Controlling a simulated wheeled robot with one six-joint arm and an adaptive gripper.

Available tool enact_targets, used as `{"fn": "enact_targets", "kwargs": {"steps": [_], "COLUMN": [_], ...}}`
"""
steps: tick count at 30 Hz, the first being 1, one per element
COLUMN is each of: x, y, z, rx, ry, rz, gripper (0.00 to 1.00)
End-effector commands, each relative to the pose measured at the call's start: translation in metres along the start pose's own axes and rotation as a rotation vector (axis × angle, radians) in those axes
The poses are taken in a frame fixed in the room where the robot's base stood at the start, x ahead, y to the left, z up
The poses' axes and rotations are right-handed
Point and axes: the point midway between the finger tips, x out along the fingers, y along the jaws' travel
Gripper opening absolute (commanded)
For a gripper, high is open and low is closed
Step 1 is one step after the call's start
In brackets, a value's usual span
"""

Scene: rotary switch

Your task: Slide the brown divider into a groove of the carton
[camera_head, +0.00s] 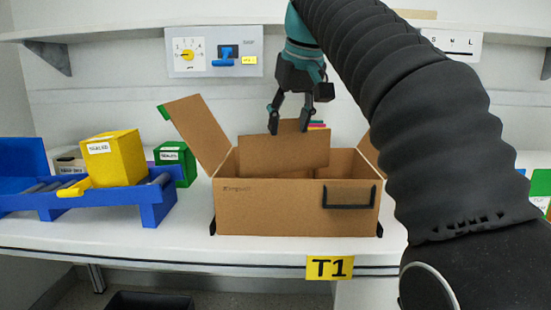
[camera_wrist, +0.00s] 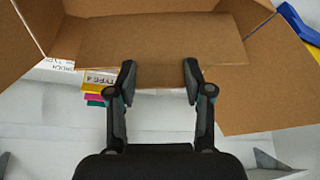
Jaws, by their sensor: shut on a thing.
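The brown divider (camera_head: 285,153) is a flat cardboard panel with a narrower tab on top. My gripper (camera_head: 288,128) is shut on this tab from above, one finger at each side. The wrist view shows the divider (camera_wrist: 160,38) just beyond the fingertips (camera_wrist: 160,76). The open carton (camera_head: 270,207) stands on the table with its flaps spread. The divider is upright, slightly tilted, over the carton's opening, mostly above the rim. Its lower edge is near the front wall; I cannot tell whether it is in a groove. The grooves are not clearly visible.
A blue roller rack (camera_head: 155,205) with a yellow box (camera_head: 114,158) stands left of the carton. A green box (camera_head: 175,163) is behind it. A switch panel (camera_head: 214,52) is on the wall. Coloured items lie behind the carton. A strip of table in front is clear.

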Motion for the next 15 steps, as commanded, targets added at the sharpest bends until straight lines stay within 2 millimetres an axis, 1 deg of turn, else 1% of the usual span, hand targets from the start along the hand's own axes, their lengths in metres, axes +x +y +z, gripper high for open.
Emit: {"fn": "enact_targets", "kwargs": {"steps": [1,3,6,9,12,15], "x": [0.012,0.023,0.034,0.042,0.047,0.06], "y": [-0.004,-0.008,-0.013,-0.016,-0.017,-0.017], "z": [-0.006,-0.013,-0.022,-0.027,-0.027,-0.021], "rx": [0.0,-0.001,0.0,0.001,0.001,0.002], "ry": [-0.002,-0.002,0.0,0.001,0.0,0.0], "rz": [0.0,0.0,0.001,0.001,0.001,0.001], "gripper": [0.26,0.26,0.26,0.26,0.26,0.26]}}
